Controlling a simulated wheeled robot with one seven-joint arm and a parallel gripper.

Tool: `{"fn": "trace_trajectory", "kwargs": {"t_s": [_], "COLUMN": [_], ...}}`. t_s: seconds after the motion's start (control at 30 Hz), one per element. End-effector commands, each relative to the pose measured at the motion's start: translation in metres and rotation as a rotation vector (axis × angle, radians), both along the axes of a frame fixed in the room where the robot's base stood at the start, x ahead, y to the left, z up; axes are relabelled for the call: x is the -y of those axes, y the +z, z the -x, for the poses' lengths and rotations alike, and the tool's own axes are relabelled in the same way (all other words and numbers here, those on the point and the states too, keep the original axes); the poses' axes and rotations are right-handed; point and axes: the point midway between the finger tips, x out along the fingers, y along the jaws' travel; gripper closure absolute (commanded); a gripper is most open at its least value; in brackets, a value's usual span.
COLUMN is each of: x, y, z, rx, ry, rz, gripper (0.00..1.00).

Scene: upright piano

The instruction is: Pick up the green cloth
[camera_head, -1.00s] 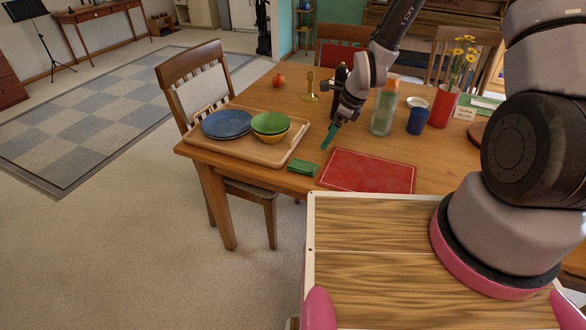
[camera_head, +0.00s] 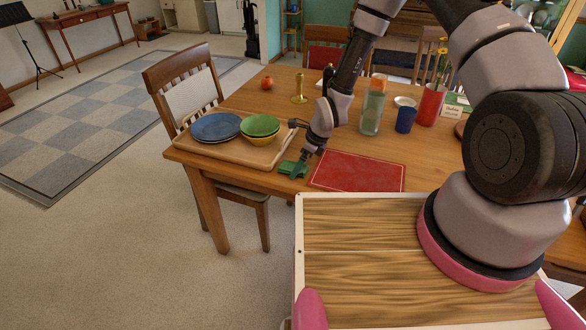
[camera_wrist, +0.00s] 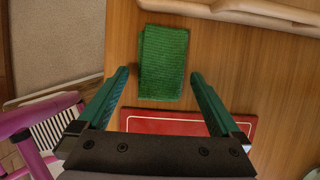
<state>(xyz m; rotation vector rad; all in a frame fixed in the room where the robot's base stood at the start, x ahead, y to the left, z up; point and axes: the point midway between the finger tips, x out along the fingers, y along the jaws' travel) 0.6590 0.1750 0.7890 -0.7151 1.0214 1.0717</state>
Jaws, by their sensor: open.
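The green cloth (camera_head: 288,169) lies folded flat on the wooden table near its front edge, between the tray and the red placemat. In the wrist view the cloth (camera_wrist: 163,62) is a ribbed green rectangle just ahead of the fingertips and between their lines. My gripper (camera_head: 303,162) points down at the cloth from above and partly covers it in the head view. In the wrist view my gripper (camera_wrist: 158,75) has its two green fingers spread wide with nothing between them. I cannot tell the exact height of the fingertips above the cloth.
A wooden tray (camera_head: 212,149) with a blue plate (camera_head: 212,126) and stacked bowls (camera_head: 260,126) is left of the cloth. The red placemat (camera_head: 357,172) lies to its right. A glass bottle (camera_head: 372,112), a blue cup (camera_head: 405,117) and a brass candlestick (camera_head: 299,88) stand behind.

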Motion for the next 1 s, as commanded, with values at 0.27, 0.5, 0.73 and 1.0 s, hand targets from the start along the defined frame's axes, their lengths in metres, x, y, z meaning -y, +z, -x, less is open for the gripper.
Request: {"fn": "trace_trajectory", "kwargs": {"t_s": [0.27, 0.5, 0.73, 1.0], "x": [-0.002, -0.002, -0.002, -0.002], "y": [-0.005, -0.005, -0.005, 0.020], "z": [-0.001, -0.001, -0.001, -0.002], "rx": [0.001, 0.001, 0.001, 0.004], "ry": [-0.001, -0.001, -0.001, -0.002], "rz": [0.000, 0.000, 0.000, -0.001], "gripper": [0.00, 0.75, 0.84, 0.84]}}
